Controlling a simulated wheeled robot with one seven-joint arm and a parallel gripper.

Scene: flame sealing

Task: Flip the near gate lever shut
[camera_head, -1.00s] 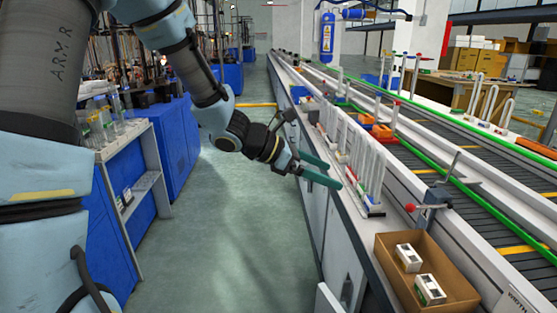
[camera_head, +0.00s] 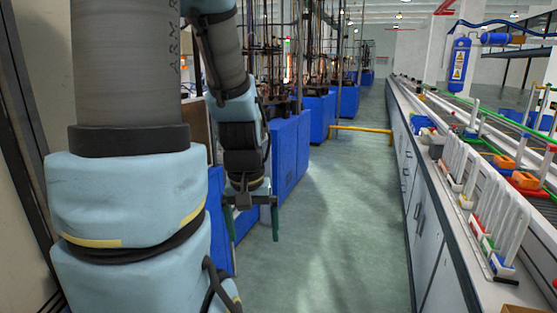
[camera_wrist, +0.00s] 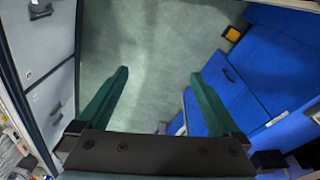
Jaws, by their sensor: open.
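My gripper (camera_head: 254,238) hangs in the aisle at the centre-left of the head view, its two green fingers pointing down. The fingers are apart with nothing between them. In the wrist view my gripper (camera_wrist: 160,75) is also open, over bare floor. The near gate lever is not in either current view. The conveyor (camera_head: 512,128) runs along the right side of the head view, well away from my gripper.
Blue cabinets (camera_head: 290,155) stand behind and beside my gripper, and fill the right of the wrist view. A long bench (camera_head: 432,205) with white tubes in racks (camera_head: 497,215) lines the aisle's right side. The green floor (camera_head: 340,230) between is clear. A yellow bar (camera_head: 362,131) is farther back.

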